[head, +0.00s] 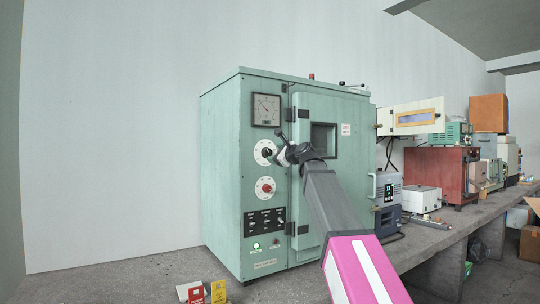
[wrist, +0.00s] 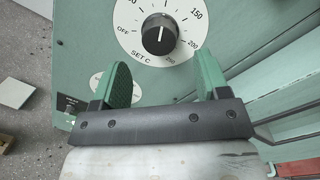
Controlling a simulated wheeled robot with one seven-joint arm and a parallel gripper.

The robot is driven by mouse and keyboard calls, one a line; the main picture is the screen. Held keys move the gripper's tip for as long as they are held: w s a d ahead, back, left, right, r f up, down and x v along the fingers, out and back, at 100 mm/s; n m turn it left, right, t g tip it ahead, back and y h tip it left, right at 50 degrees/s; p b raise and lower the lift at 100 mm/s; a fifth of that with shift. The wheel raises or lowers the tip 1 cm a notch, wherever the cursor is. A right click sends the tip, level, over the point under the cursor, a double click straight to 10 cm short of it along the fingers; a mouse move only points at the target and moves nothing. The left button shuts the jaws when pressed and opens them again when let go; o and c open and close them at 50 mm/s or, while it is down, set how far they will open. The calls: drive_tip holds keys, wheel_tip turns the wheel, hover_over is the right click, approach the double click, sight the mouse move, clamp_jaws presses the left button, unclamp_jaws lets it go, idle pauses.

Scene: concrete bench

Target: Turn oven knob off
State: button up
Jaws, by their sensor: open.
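The green oven (head: 225,165) stands on the bench. Its upper white dial carries a black knob (head: 266,152), which also shows in the wrist view (wrist: 159,34). The dial is marked OFF, 150, 200, 250 and SET C. My gripper (head: 285,152) is just right of the knob in the head view. In the wrist view its green fingers (wrist: 163,78) are open and empty, with the knob ahead of the gap, apart from both fingers.
A lower dial with a red knob (head: 266,187) sits below; my finger partly hides a lower dial in the wrist view. A gauge (head: 266,110) is above. The oven door (head: 345,180) has a handle at right. Red and yellow blocks (head: 218,291) lie in front.

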sight(269, 153)
drive_tip(key=x, duration=0.5)
drive_tip(key=shift+s, duration=0.1)
drive_tip(key=c, duration=0.9)
drive_tip(key=shift+c, duration=0.2)
drive_tip(key=shift+n, duration=0.3)
